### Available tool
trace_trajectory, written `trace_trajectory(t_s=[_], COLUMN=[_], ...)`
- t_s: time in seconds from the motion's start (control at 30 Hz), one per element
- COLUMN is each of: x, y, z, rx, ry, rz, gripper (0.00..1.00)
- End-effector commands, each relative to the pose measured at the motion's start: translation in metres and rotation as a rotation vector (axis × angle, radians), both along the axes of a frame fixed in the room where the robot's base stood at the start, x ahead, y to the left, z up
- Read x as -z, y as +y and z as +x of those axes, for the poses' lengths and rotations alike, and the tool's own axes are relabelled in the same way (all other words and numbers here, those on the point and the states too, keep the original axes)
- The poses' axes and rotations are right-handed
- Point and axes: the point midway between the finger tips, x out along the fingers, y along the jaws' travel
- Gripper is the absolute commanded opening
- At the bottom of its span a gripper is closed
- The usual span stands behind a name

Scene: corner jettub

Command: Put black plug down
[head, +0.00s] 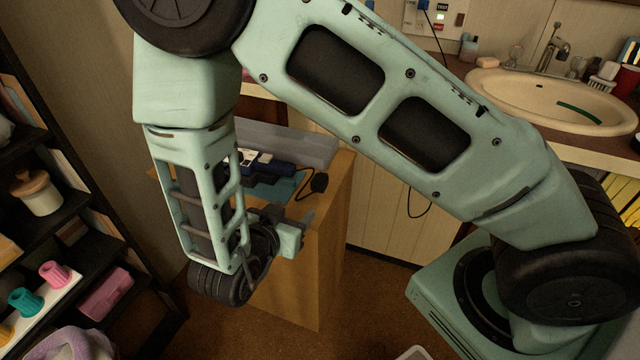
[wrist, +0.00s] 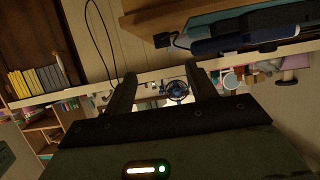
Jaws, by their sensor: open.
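The black plug (head: 319,183) lies at the right edge of the top of a wooden cabinet (head: 318,235), its thin cord beside it. In the wrist view what looks like the plug (wrist: 162,41) sits at the end of a dark blue device, apart from the fingers. My gripper (head: 303,221) is in front of the cabinet and below its top, partly hidden by my own arm in the head view. In the wrist view my gripper (wrist: 160,92) has its two dark fingers spread, with nothing held between them.
A teal mat (head: 275,189), a dark blue device (head: 268,166) and a grey tray (head: 290,143) share the cabinet top. A shelf (head: 100,255) with cups stands left. A sink (head: 545,95) is at the back right. Bare floor lies in front of the cabinet.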

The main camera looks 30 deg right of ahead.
Motion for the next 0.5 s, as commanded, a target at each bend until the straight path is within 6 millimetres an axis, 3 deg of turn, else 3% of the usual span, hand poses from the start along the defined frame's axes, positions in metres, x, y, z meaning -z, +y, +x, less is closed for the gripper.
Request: trace_trajectory(t_s=[0.5], x=[0.038], y=[-0.075], z=[0.055], rx=[0.001], ry=[0.003], rz=[0.003], gripper=[0.56])
